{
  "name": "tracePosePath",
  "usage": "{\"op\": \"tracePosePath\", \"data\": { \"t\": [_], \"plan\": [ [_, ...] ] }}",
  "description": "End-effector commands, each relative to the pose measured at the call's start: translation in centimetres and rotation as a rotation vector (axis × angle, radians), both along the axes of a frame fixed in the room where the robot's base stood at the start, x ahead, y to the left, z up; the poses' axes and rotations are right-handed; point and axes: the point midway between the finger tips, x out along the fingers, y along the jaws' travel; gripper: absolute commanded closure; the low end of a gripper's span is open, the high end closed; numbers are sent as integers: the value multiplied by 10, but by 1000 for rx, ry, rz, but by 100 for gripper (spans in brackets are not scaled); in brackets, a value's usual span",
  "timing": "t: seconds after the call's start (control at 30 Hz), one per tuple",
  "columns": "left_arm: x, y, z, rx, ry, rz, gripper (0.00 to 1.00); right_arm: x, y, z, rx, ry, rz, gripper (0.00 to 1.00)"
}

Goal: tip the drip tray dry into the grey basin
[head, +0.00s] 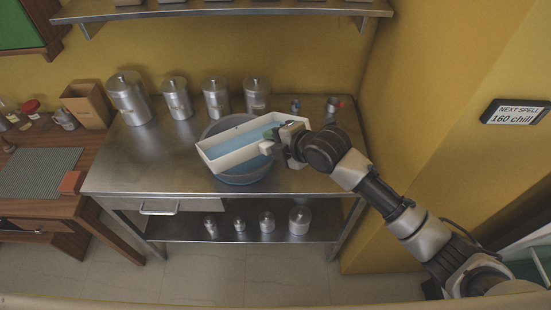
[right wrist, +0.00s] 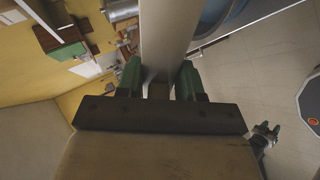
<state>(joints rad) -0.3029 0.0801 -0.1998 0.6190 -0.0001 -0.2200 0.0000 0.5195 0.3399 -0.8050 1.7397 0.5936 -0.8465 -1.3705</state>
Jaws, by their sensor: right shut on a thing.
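The drip tray (head: 232,159) is a long white tray with a blue surface inside, likely liquid. It is over the grey basin (head: 243,179), slanting in the picture with its right end higher; I cannot tell its true tilt. My right gripper (head: 274,134) is shut on the tray's right end. In the right wrist view, green-padded fingers (right wrist: 159,82) clamp the pale tray (right wrist: 167,35). The basin (right wrist: 207,20) shows beside it, with blue inside. The tray hides part of the basin. My left gripper is not in the head view.
The basin stands on a steel table (head: 180,165). Several steel canisters (head: 175,98) line its back, and smaller ones (head: 267,222) stand on the lower shelf. A wooden desk (head: 25,190) is at left. A wall sign (head: 515,112) is at right.

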Motion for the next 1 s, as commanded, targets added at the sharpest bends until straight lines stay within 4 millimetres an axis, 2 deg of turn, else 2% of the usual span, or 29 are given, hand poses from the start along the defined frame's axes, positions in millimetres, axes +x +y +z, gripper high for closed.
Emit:
{"op": "tracePosePath", "data": {
  "t": [0.13,0.23,0.47,0.57,0.83,1.0],
  "plan": [
    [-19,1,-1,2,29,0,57,2,0,3,0,2,1,95],
    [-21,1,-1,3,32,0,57,2,0,3,0,1,0,95],
    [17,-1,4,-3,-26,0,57,2,0,3,-1,0,2,95],
    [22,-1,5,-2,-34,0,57,2,0,3,0,0,1,95],
    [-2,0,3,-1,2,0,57,2,0,3,0,0,1,95],
    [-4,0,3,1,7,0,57,2,0,3,1,1,0,95]
  ]
}}
